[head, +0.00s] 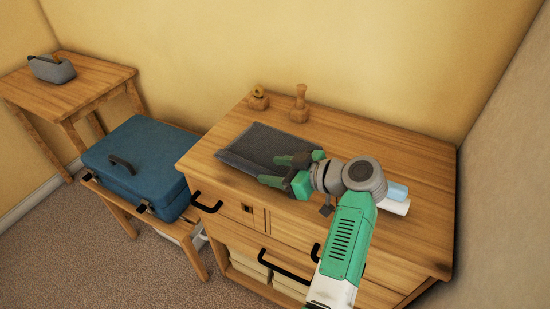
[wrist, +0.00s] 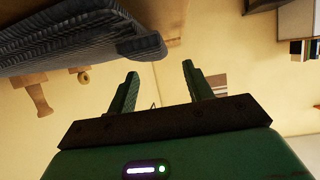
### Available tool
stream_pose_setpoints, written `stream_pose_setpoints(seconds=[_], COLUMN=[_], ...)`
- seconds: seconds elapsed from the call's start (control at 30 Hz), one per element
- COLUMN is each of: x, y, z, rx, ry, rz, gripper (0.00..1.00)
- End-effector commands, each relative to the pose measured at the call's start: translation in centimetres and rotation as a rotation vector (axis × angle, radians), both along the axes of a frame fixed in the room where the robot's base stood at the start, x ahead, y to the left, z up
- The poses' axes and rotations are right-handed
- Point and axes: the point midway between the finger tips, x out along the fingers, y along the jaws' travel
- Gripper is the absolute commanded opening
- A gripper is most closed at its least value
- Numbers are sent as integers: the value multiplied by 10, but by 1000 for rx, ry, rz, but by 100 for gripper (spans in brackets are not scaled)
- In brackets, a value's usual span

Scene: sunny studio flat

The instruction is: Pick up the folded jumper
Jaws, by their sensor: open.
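The folded jumper (head: 258,146) is a flat dark grey bundle lying on the wooden chest of drawers (head: 400,150), towards its left end. In the wrist view, which looks inverted, the ribbed grey knit of the jumper (wrist: 75,40) fills the upper left. My gripper (head: 272,171) is open at the jumper's front right side, its fingers pointing left. In the wrist view, my gripper (wrist: 160,72) has nothing between its two green fingers, and the jumper's rounded edge is close to the fingertips. Part of the jumper is hidden behind my gripper in the head view.
Two small wooden pieces (head: 299,104) (head: 258,98) stand behind the jumper near the wall. Blue and white rolls (head: 394,206) lie right of my wrist. A blue suitcase (head: 135,160) rests on a low stand to the left. A grey tape dispenser (head: 52,69) sits on a side table.

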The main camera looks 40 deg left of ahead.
Motion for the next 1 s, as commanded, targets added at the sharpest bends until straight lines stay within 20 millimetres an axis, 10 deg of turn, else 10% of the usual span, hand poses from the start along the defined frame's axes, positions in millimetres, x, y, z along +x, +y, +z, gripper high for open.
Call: stream_pose_setpoints(seconds=[0.6,0.87,1.0], x=[-3,-3,-3], y=[47,47,47], z=[-21,-21,-20], rx=[0,0,1], ry=[0,0,-1], rz=[-3,-3,-4], gripper=[51,4,0])
